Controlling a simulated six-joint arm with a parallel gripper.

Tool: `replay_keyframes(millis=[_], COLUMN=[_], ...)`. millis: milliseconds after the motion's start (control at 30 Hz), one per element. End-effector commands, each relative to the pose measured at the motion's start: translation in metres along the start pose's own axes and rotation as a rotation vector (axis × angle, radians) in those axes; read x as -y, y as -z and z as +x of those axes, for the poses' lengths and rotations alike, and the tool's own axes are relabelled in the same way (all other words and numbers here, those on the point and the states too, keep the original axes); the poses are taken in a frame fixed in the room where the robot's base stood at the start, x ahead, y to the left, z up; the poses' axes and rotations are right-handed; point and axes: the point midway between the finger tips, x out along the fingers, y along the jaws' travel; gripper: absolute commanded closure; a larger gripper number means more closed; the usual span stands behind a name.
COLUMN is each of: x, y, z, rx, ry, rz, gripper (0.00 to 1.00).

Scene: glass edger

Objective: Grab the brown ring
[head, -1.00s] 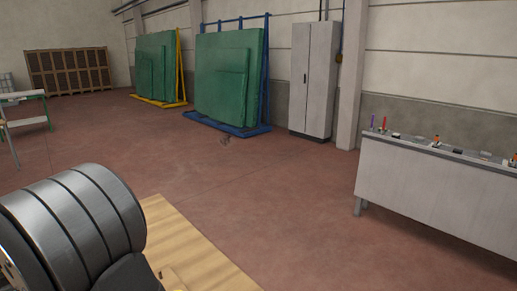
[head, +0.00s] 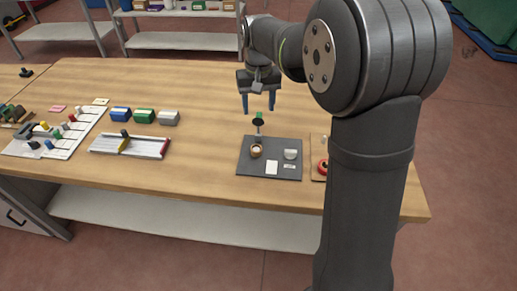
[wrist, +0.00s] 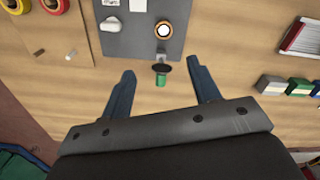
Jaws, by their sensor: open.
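The brown ring (head: 256,150), with a pale centre, sits on a dark grey mat (head: 245,168) on the wooden bench. It also shows near the top of the wrist view (wrist: 163,30). My gripper (head: 259,104) points down over the bench, behind the mat in the head view. Its two blue fingers are spread, with nothing held. In the wrist view (wrist: 161,71) the ring lies beyond the fingertips, apart from them. A black-topped green tool (head: 258,123) stands by the mat's far edge, and appears between the fingertips in the wrist view.
The mat also bears a white cup-like piece (head: 290,154) and a white card (head: 272,167). To the right, a red ring (head: 322,168) is partly hidden by my arm. To the left are blue, green and grey boxes (head: 144,116) and a white tray (head: 130,146). Bare wood separates tray and mat.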

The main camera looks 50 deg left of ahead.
Motion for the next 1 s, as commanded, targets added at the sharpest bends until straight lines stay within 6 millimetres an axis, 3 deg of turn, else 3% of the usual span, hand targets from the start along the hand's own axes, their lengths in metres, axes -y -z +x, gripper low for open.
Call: replay_keyframes(millis=[267,700,1000], x=[-0.004,-0.003,-0.002], y=[-0.003,-0.003,-0.002], z=[0.009,0.099,0.125], rx=[0.002,0.003,0.001], ry=[0.000,0.000,0.000], rz=[-0.180,-0.180,-0.180], gripper=[0.44,0.44,0.44])
